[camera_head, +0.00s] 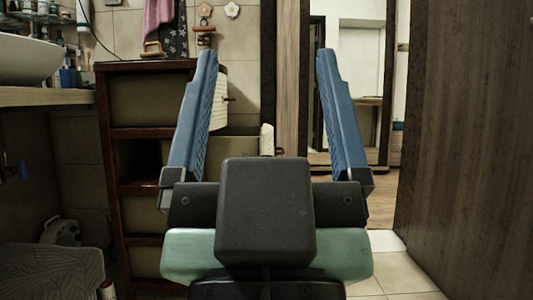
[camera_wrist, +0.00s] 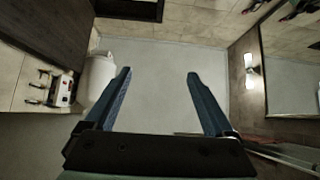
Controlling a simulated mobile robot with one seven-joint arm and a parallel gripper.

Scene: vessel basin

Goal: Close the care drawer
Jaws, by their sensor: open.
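A dark wood-framed cabinet (camera_head: 103,130) with beige panels stands left of centre in the head view. Behind my gripper, a pale panel with a small knob (camera_head: 230,99) juts out on its right side. Lower down, a beige panel with a whitish upright edge (camera_head: 267,138) also extends to the right. Either may belong to the care drawer; I cannot tell which, as my gripper hides much of them. My gripper (camera_head: 262,60) is open and empty, its two blue fingers spread wide and pointing up in the picture. The fingers also show apart in the wrist view (camera_wrist: 158,75).
A sink and counter (camera_head: 45,96) stand at the left, with a patterned grey item (camera_head: 50,272) below. A brown wooden panel (camera_head: 470,130) closes off the right. Pale tiled floor (camera_head: 405,275) shows between. In the wrist view, a white rounded object (camera_wrist: 97,80) lies left of the fingers.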

